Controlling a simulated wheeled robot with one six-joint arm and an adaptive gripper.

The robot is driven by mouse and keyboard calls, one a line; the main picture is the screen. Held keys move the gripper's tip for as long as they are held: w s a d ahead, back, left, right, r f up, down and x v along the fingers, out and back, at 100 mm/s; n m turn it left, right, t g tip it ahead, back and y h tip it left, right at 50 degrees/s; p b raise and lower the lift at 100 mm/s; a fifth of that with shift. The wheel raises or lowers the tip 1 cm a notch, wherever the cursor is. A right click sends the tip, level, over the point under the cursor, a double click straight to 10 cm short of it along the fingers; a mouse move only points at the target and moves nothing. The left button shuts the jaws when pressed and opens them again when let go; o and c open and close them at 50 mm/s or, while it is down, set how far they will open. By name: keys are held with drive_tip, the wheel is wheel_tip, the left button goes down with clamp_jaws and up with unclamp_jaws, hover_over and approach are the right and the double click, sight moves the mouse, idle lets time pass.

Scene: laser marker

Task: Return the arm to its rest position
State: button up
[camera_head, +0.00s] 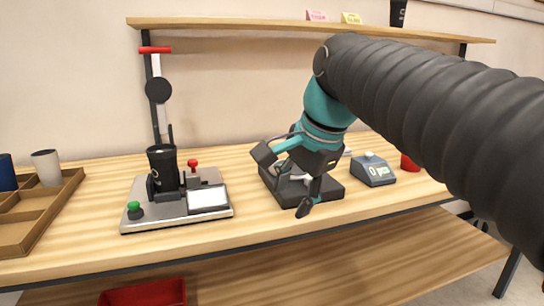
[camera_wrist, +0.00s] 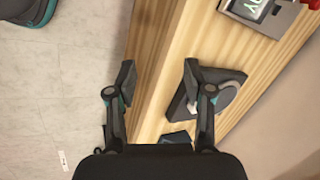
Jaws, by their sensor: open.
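My gripper (camera_head: 284,181) is in front of and above a dark square base (camera_head: 331,190) on the table in the head view. In the wrist view my gripper (camera_wrist: 158,78) has its two fingers spread wide with nothing between them. One finger reaches over the table edge, the other over the dark base (camera_wrist: 234,76), which carries a pale round part. My arm, in a black ribbed sleeve, comes in from the right of the head view and hides part of the table and shelf.
A marking station with a black cup (camera_head: 162,165) stands left of centre. A wooden tray (camera_head: 38,203) with cups is at far left. A shelf (camera_head: 240,24) runs above; a red bin (camera_head: 145,293) sits below.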

drive_tip(key=s+d+f+n+t+h, duration=0.1)
drive_tip(key=s+d+f+n, duration=0.4)
drive_tip(key=f, duration=0.5)
drive_tip(key=s+d+f+n+t+h, duration=0.1)
drive_tip(key=s+d+f+n, duration=0.4)
drive_tip(key=f, duration=0.5)
drive_tip(key=s+d, duration=0.2)
drive_tip(key=s, duration=0.1)
drive_tip(key=shift+s+f+h, duration=0.2)
drive_tip(key=shift+f+h, duration=0.1)
drive_tip(key=shift+h, duration=0.1)
